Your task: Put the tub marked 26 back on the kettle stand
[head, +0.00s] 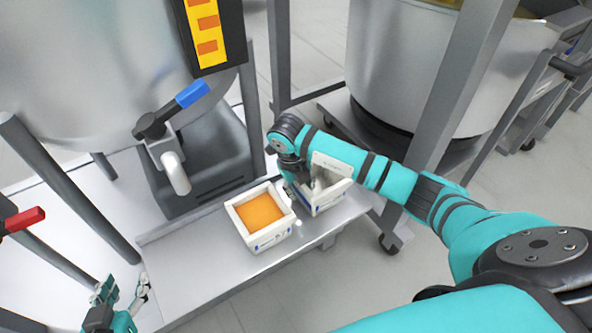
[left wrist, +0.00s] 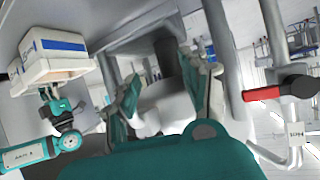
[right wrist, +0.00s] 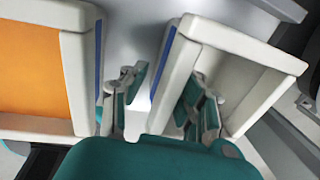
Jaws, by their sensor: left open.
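Two white tubs stand side by side on the grey kettle stand (head: 185,270). The left tub (head: 280,234) holds an orange fill and also shows in the right wrist view (right wrist: 82,80). The right tub (head: 343,188) looks empty inside (right wrist: 238,72) and is partly hidden by my arm. No number is readable on either. My right gripper (right wrist: 162,105) is open, its fingers on either side of the right tub's near wall, one inside it and one in the gap between the tubs. My left gripper (head: 122,298) is open and empty at the bottom left, away from the tubs.
A steel kettle (head: 80,60) with a blue-handled valve (head: 170,120) rises behind the stand. A red handle (head: 22,220) juts in at the left, also in the left wrist view (left wrist: 280,90). Another large vessel (head: 420,70) stands at the back right. The stand's front left is clear.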

